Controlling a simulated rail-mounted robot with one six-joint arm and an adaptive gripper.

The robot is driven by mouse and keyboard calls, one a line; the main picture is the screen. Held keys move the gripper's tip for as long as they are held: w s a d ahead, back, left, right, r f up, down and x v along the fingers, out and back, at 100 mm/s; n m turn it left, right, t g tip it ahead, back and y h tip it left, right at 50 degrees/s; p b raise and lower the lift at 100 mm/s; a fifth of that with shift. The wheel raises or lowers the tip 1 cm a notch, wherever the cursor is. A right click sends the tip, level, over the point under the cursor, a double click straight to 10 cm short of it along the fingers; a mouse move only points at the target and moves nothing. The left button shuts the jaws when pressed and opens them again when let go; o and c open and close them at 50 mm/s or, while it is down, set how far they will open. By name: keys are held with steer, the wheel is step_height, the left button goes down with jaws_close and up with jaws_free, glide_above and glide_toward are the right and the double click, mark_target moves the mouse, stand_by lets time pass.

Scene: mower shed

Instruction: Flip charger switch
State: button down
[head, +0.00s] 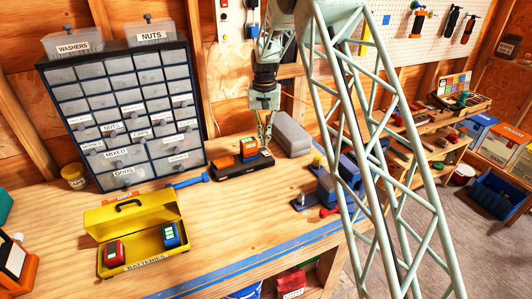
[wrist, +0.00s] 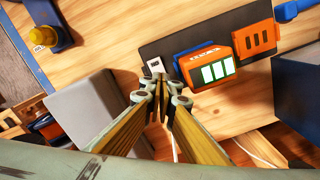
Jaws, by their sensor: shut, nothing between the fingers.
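The charger (head: 237,170) is a low black block near the back of the bench; it also shows in the wrist view (wrist: 165,38). An orange battery (head: 249,148) with three lit bars sits on it, seen in the wrist view (wrist: 210,66) too. A small white switch (wrist: 155,66) is at the charger's end nearest my gripper. My gripper (head: 266,146) is shut and empty, pointing down at that end of the charger. In the wrist view its fingertips (wrist: 163,90) are just beside the switch; I cannot tell whether they touch it.
A grey box (head: 291,135) stands close to the right of my gripper. A blue vise (head: 338,182) is on the right. A yellow case (head: 133,236) with two batteries lies open in front left. A drawer cabinet (head: 120,73) stands behind left. The bench front centre is clear.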

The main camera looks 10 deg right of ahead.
mark_target(265, 152)
steer(key=shift+r+p, duration=0.6)
steer(key=shift+r, duration=0.85)
steer(key=shift+r, duration=0.1)
steer(key=s+r+n+t+b, duration=0.2)
steer(key=s+r+b, duration=0.3)
steer(key=s+r, duration=2.1)
steer(key=s+b, duration=0.3)
steer(key=s, duration=1.8)
steer(key=s+f+t+b, duration=0.1)
steer(key=s+f, duration=0.1)
steer(key=s, duration=0.7)
steer(key=s+f+n+t+b, duration=0.1)
steer(key=s+f, duration=0.2)
steer(key=s, duration=0.6)
steer(key=shift+s+d+n, duration=0.25)
steer(key=shift+s+n, duration=0.05)
steer(key=shift+s, duration=0.1)
